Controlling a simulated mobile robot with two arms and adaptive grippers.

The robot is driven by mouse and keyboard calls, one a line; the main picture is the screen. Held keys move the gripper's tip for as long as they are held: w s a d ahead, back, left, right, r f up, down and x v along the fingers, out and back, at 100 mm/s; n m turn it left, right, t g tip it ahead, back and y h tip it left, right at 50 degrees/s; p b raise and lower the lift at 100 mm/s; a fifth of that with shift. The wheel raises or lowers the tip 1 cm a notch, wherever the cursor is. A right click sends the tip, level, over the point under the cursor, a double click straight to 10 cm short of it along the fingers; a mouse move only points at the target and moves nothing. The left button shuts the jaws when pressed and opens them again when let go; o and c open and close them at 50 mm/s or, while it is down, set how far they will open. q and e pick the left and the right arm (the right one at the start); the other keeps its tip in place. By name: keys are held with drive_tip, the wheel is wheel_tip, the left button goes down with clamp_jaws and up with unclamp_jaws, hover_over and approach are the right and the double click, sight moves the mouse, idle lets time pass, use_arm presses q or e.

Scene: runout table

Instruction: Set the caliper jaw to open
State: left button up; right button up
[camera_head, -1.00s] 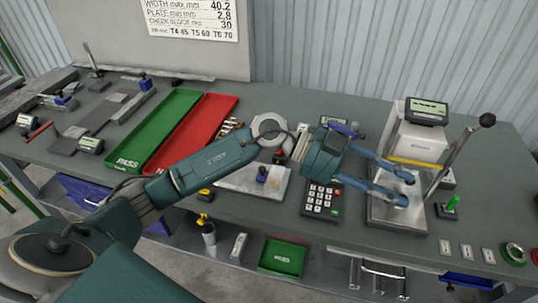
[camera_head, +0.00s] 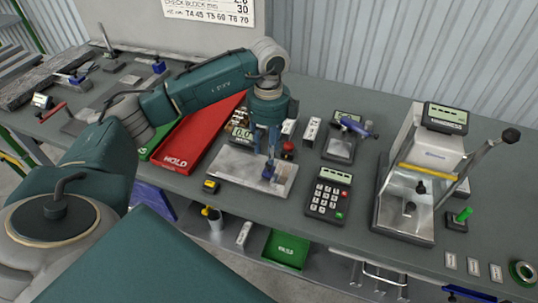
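My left gripper (camera_head: 265,153) points down over a pale metal plate (camera_head: 225,168). Its fingers show close together, and the frame does not settle whether they are open or shut. A small blue knob or block (camera_head: 268,171) on the plate is just below the fingertips; contact cannot be told. A digital display (camera_head: 240,133) and a red knob (camera_head: 288,147) are beside the gripper. A blue-handled tool (camera_head: 356,128) sits on a small stand with a display. I cannot tell for sure which of these is the caliper jaw. My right gripper is not in view.
A keypad (camera_head: 328,195) lies right of the plate. A tall fixture (camera_head: 405,215) with a lever and display stands further right. The red HOLD tray (camera_head: 190,142) is left, partly behind my arm. Bench space between keypad and fixture is clear.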

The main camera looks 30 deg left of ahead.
sight(272, 169)
use_arm(q)
drive_tip(key=shift+f+p, duration=0.55)
drive_tip(key=shift+f, duration=1.85)
clamp_jaws()
